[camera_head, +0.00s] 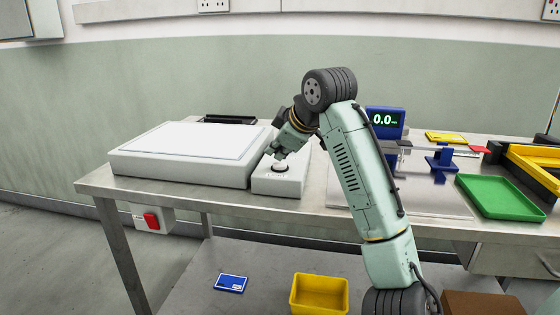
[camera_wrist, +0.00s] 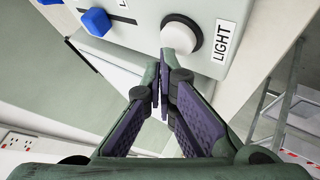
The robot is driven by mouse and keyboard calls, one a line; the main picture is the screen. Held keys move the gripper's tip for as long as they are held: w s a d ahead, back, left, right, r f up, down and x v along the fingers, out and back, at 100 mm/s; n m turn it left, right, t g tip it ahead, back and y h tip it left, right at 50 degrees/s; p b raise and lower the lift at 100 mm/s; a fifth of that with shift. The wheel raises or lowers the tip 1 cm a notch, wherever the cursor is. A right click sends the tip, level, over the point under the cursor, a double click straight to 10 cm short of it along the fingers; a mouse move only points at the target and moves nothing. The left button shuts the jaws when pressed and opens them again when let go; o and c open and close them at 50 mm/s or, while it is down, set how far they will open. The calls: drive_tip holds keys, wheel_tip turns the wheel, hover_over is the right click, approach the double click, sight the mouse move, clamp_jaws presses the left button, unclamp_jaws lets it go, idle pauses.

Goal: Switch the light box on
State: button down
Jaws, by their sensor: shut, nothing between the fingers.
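The light box (camera_head: 180,172) is a low white case with a pale flat top panel, at the left of the bench. I cannot tell whether the panel is lit. A white control box (camera_head: 262,186) adjoins its right side and bears a round white knob or button (camera_head: 280,168). In the wrist view this round control (camera_wrist: 198,40) has a black ring and stands beside a LIGHT label (camera_wrist: 223,42).
A blue slider knob (camera_wrist: 96,22) sits in a slot left of the round control. A red switch (camera_head: 151,221) hangs below the bench's left end. A blue 0.0 display (camera_head: 385,122), a blue stand (camera_head: 441,158) and a green tray (camera_head: 500,197) stand to the right of my arm.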

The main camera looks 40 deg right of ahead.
sight(277, 164)
wheel_tip(277, 164, up, 6)
drive_tip(key=p, duration=0.5)
drive_tip(key=shift+f, duration=0.15)
